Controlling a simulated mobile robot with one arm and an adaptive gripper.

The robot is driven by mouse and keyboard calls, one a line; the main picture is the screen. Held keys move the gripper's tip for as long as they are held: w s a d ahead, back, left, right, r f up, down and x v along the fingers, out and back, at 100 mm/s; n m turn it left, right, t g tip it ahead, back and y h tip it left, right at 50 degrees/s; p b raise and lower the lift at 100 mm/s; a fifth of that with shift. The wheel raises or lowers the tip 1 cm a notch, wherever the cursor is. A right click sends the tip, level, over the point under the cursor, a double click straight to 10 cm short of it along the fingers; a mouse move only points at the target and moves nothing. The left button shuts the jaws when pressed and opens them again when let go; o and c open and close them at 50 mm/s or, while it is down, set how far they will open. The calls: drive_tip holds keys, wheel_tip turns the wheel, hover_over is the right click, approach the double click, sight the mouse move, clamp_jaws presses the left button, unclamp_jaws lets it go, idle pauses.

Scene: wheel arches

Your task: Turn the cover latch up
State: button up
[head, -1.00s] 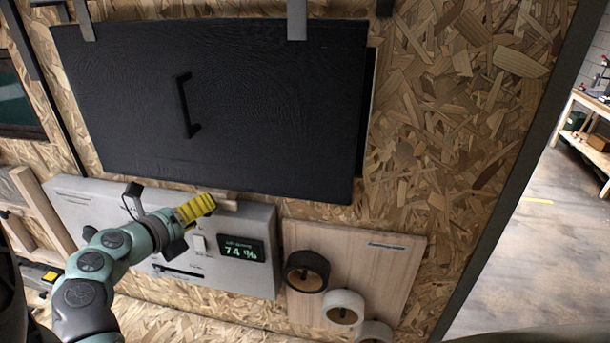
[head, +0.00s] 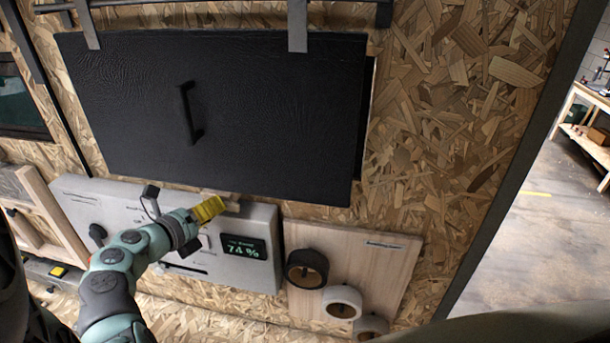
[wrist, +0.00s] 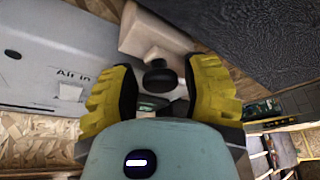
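The cover is a large black panel (head: 230,110) with a black handle (head: 191,113), hanging over the chipboard wall. A pale wooden piece (head: 229,205), likely the cover latch, shows at its lower edge. In the wrist view the wooden latch (wrist: 150,38) lies beside the dark textured cover (wrist: 235,35), and a round black knob (wrist: 159,77) stands out from it. My gripper (head: 210,208) has yellow fingers. In the wrist view my gripper (wrist: 160,95) is open, with one finger on each side of the knob and visible gaps. In the head view the gripper hides part of the latch.
Below the cover is a grey control panel (head: 120,205) with a display (head: 244,247) reading 74 %. To its right, a wooden board (head: 375,262) carries several round rings or rolls (head: 342,303). Bare chipboard wall (head: 440,130) lies right of the cover.

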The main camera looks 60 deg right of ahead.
clamp_jaws()
